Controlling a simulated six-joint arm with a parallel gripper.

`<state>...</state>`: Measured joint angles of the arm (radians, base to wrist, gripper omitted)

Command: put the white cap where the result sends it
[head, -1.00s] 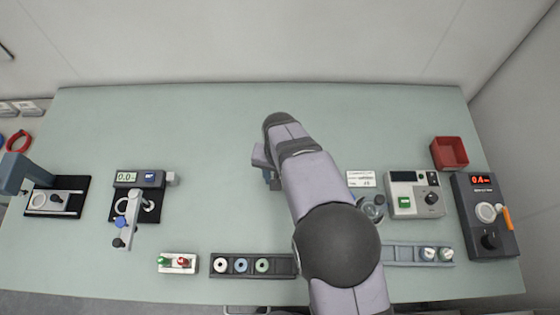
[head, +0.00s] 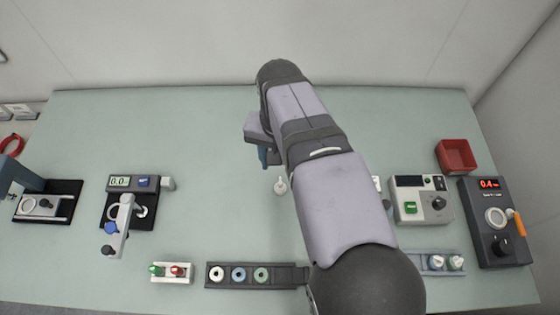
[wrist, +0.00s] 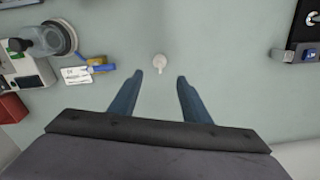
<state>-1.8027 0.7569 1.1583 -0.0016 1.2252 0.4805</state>
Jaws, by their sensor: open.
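A small round white piece with a short stem, which looks like the white cap (head: 280,187), lies alone on the green table in the head view. My gripper (wrist: 160,77) is open and empty; in the head view one blue finger (head: 262,157) shows beside my arm, above and left of the piece. The tester (head: 420,200) with a green button has a dark display. The right-hand meter (head: 494,220) reads about 0.4 in red.
A red bin (head: 456,156) stands at the back right. A dark rack (head: 292,275) holds white, blue and green ring pieces; another rack (head: 430,263) holds two pieces. A gauge (head: 130,205) and a press (head: 48,203) stand left. A red-green button box (head: 172,272) is in front.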

